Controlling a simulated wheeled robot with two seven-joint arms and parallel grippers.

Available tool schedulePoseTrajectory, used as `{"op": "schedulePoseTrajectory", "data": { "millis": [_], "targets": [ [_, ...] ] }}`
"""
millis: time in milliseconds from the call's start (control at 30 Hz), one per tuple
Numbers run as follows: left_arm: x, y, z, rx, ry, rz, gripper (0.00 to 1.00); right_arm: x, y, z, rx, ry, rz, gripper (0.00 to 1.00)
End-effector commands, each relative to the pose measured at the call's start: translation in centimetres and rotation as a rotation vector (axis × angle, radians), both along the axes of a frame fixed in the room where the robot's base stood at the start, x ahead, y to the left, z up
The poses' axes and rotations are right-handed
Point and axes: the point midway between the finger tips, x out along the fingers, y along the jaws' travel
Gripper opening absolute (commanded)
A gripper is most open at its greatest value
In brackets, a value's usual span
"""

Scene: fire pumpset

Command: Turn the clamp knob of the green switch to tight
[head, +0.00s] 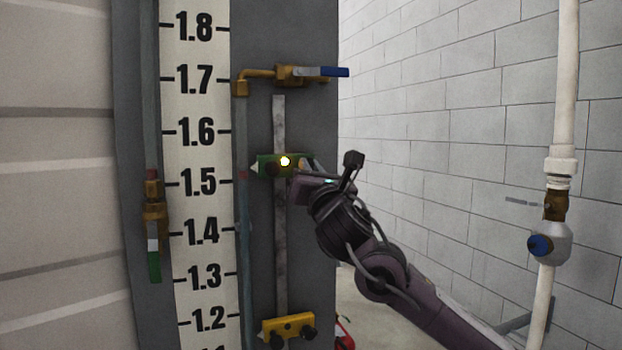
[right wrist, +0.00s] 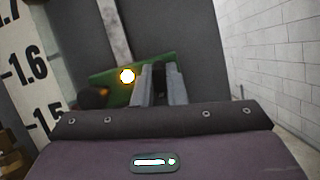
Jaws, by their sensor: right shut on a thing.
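The green switch (head: 266,161) sits on a vertical grey rail, a little above the 1.5 mark. Its lit yellow-white lamp (head: 285,161) faces me. A dark knob (right wrist: 92,97) shows on the left of the green switch (right wrist: 112,80) in the right wrist view. My right gripper (head: 303,167) is at the right end of the switch. In the right wrist view, its fingers (right wrist: 160,84) are shut on a dark knob, mostly hidden between them. I cannot read how tight it is. My left gripper is in neither view.
A yellow switch (head: 288,326) with dark knobs is lower on the same rail (head: 281,250). A blue-handled valve (head: 300,73) is above. The scale board (head: 197,130) stands left, a white pipe (head: 567,90) right. Open space lies before the brick wall.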

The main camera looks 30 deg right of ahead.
Motion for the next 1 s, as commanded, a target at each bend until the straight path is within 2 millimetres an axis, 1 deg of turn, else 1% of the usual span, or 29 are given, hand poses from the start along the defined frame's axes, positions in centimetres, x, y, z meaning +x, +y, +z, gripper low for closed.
{"op": "schedulePoseTrajectory", "data": {
  "millis": [33,100,400,700,1000],
  "targets": [
    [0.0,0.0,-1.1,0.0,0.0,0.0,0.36,0.0,0.1,-0.4,0.042,-0.014,0.002,0.0],
    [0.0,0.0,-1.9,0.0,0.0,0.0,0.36,0.0,0.1,-0.4,0.104,-0.03,0.003,0.0],
    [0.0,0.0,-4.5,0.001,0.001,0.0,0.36,0.0,0.2,-0.2,0.381,-0.096,0.002,0.0],
    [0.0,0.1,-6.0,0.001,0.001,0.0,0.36,0.0,0.2,0.0,0.658,-0.162,0.001,0.0],
    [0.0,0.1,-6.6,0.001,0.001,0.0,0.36,0.0,0.2,0.2,0.932,-0.226,0.001,0.0]
  ]
}}
